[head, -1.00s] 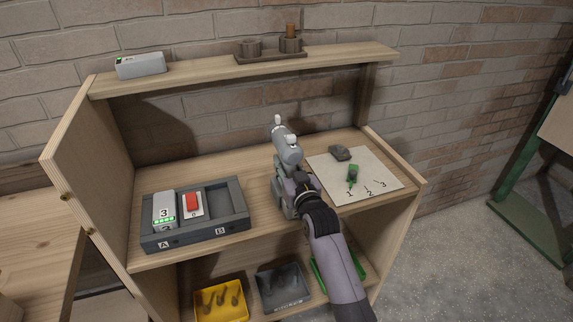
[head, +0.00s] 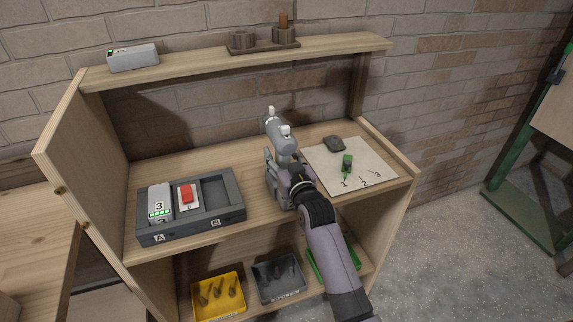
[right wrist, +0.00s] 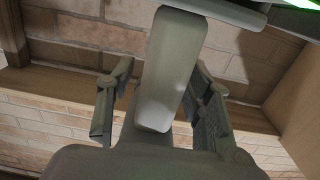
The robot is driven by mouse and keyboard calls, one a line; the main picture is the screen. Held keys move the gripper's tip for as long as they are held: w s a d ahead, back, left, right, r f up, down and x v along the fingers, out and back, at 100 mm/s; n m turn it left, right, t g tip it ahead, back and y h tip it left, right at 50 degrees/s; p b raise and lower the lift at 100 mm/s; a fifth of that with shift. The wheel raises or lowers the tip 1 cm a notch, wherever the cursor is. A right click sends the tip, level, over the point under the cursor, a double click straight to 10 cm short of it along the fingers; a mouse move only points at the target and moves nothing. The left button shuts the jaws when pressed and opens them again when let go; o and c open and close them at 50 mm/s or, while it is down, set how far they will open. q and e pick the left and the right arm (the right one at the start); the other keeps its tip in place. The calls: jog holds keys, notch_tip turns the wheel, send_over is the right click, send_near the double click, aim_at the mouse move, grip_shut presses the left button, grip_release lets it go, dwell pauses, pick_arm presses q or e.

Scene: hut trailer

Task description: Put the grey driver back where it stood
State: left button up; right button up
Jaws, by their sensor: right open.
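The grey driver (head: 275,128) stands roughly upright on the bench top, between the two-bay tray (head: 228,213) and the white numbered sheet (head: 382,162). My right gripper (head: 292,178) is at the driver, and it hides part of the handle and foot. In the right wrist view, the right gripper (right wrist: 158,108) is open, one finger on each side of the driver's pale grey handle (right wrist: 170,70). Gaps show beside the handle, so the fingers do not look clamped on it. My left gripper is not in view.
A grey block marked 3 (head: 160,203) and a red-topped piece (head: 188,193) sit in the tray. A green item (head: 347,163) and dark block (head: 334,144) lie on the sheet. Yellow (head: 218,295) and grey (head: 279,277) bins stand below. The upper shelf (head: 200,64) runs behind.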

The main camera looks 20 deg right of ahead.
jog(key=s+b, duration=0.1)
jog(key=s, duration=1)
jog(key=shift+s+d, duration=0.15)
jog(key=shift+s, duration=0.25)
